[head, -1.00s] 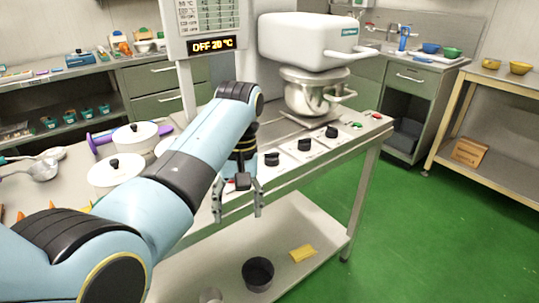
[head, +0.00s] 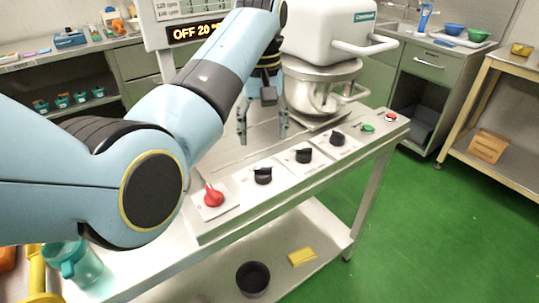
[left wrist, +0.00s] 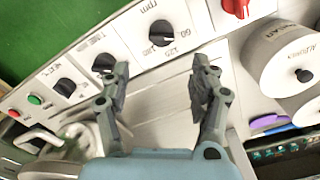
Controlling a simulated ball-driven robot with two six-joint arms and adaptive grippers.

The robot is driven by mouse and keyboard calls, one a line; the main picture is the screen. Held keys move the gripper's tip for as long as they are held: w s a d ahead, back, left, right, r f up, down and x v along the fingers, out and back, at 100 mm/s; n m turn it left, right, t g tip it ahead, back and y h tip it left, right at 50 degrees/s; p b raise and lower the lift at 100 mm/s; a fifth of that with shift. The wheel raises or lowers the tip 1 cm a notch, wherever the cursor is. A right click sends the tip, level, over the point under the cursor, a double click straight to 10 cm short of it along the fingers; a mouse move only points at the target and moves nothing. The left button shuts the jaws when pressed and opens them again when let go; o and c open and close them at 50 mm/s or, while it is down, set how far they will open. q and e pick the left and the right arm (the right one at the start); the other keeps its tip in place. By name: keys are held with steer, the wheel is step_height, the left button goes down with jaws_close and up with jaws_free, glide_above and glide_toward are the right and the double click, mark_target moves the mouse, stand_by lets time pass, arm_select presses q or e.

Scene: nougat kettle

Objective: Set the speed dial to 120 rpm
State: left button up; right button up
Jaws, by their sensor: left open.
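The speed dial (head: 263,175) is a black knob on a white plate, beside the red switch, in the front control panel. In the left wrist view the speed dial (left wrist: 160,33) has the label rpm and printed numbers around it; its exact setting is too small to read surely. My left gripper (head: 263,134) is open and empty, pointing down above the bench behind the dial row. In the left wrist view its fingers (left wrist: 156,78) are spread apart, with the dial beyond their tips and not touched. My right gripper is out of view.
The red switch (head: 212,196) is left of the speed dial. Two more black knobs (head: 304,155) (head: 337,138), a green button (head: 367,128) and a red button (head: 390,117) follow to the right. The white mixer with steel kettle (head: 313,86) stands behind. A display (head: 194,32) reads OFF 20.

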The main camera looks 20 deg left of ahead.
mark_target(263, 168)
arm_select(q)
steer(key=shift+f, duration=0.5)
steer(key=f, duration=0.4)
steer(key=shift+s+f, duration=0.25)
steer(key=shift+s, duration=0.15)
steer(key=f, duration=0.3)
steer(key=shift+w, duration=0.2)
steer(key=shift+f, duration=1)
steer(key=c, duration=1.1)
steer(key=shift+c, duration=0.2)
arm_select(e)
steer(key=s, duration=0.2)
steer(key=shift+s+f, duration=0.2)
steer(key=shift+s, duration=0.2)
